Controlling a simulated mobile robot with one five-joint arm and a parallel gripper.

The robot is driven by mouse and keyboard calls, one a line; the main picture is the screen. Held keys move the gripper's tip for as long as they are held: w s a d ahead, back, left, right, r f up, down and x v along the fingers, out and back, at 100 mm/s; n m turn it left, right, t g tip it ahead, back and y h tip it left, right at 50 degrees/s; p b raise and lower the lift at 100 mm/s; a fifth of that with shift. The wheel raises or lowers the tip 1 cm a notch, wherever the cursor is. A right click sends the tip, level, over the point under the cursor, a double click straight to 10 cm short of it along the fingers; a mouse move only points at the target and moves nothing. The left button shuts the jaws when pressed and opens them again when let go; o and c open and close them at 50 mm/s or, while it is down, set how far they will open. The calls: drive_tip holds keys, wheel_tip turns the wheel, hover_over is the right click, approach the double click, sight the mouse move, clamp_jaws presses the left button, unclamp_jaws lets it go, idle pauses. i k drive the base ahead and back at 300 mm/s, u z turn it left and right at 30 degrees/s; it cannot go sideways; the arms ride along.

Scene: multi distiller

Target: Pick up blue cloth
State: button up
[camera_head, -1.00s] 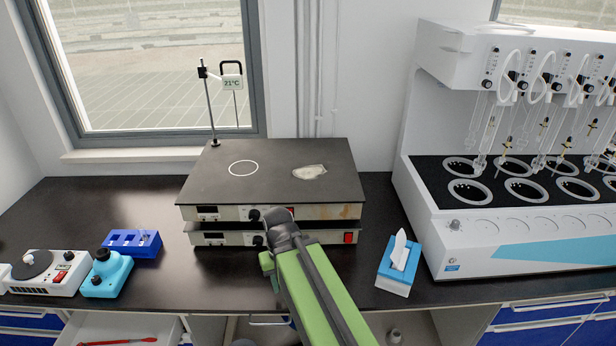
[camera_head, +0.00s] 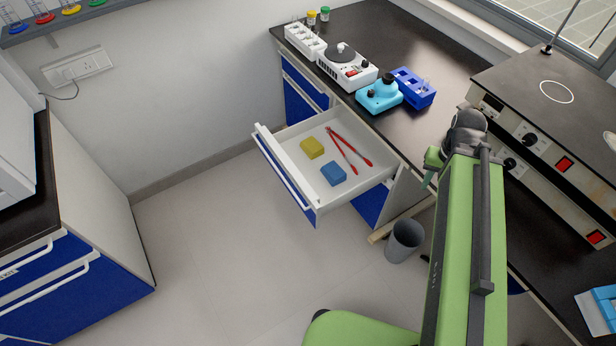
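A small blue block-shaped cloth (camera_head: 333,173) lies in the open white drawer (camera_head: 285,178), near its front right part. A yellow one (camera_head: 312,148) of similar size lies behind it to the left. The drawer is well to the left of the arm.
A grey waste bin (camera_head: 405,240) stands on the floor right of the drawer. The bench (camera_head: 440,50) holds a white stirrer (camera_head: 347,68), a cyan device (camera_head: 380,96), a blue rack (camera_head: 414,87) and stacked hot plates (camera_head: 545,115). Open floor (camera_head: 230,240) lies before the drawer.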

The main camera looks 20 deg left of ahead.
sight(333, 173)
drive_tip(key=u, duration=0.4)
drive_tip(key=k, duration=1.15)
drive_tip(key=u, duration=0.2)
drive_tip(key=i, duration=1.05)
drive_tip(key=u, duration=0.05)
drive_tip(key=k, duration=1.25)
drive_tip(key=u, duration=0.8)
drive_tip(key=i, duration=2.2)
drive_tip(key=u, duration=0.25)
